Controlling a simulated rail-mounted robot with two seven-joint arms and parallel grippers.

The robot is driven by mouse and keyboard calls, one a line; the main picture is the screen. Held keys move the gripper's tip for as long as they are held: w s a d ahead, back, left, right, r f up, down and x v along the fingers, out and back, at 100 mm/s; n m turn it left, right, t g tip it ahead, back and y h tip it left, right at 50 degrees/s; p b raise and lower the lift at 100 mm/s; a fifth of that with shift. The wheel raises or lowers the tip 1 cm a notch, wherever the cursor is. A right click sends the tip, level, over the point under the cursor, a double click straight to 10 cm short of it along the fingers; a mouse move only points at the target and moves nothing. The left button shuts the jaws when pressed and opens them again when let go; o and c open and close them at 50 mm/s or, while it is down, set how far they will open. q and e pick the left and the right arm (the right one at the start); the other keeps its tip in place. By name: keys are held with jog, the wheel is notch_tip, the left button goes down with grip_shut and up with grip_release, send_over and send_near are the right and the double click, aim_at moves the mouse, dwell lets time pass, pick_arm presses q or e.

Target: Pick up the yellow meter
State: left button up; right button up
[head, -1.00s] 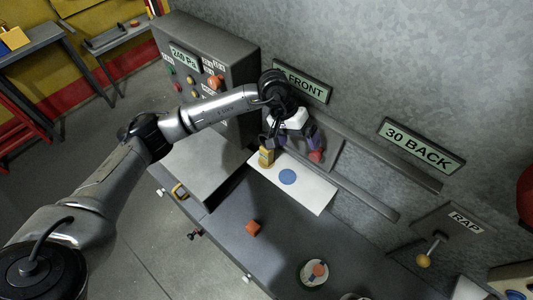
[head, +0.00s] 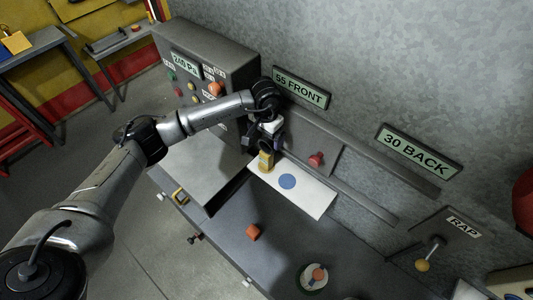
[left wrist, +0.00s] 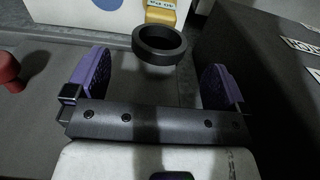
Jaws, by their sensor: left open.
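The yellow meter (head: 266,161) stands at the left end of a white board (head: 313,192) with a blue disc. In the left wrist view the meter (left wrist: 167,13) shows at the top, with a small label. A dark ring (left wrist: 159,58) shows just below it there; I cannot tell whether it is part of the meter. My left gripper (head: 266,143) is open, right above the meter in the head view. In the left wrist view its purple-padded fingers (left wrist: 156,78) stand wide on either side, with the ring between and beyond them. My right gripper is not in view.
A grey control box (head: 205,75) with knobs stands close left of my left gripper. A red knob (head: 316,159) sticks out to the right.

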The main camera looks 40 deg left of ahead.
aim_at(266, 140)
pick_arm(q)
jog(key=shift+f+p, duration=1.35)
jog(key=shift+f, duration=1.45)
jog(key=shift+c, duration=0.4)
jog(key=c, duration=1.3)
jog(key=shift+r, duration=0.15)
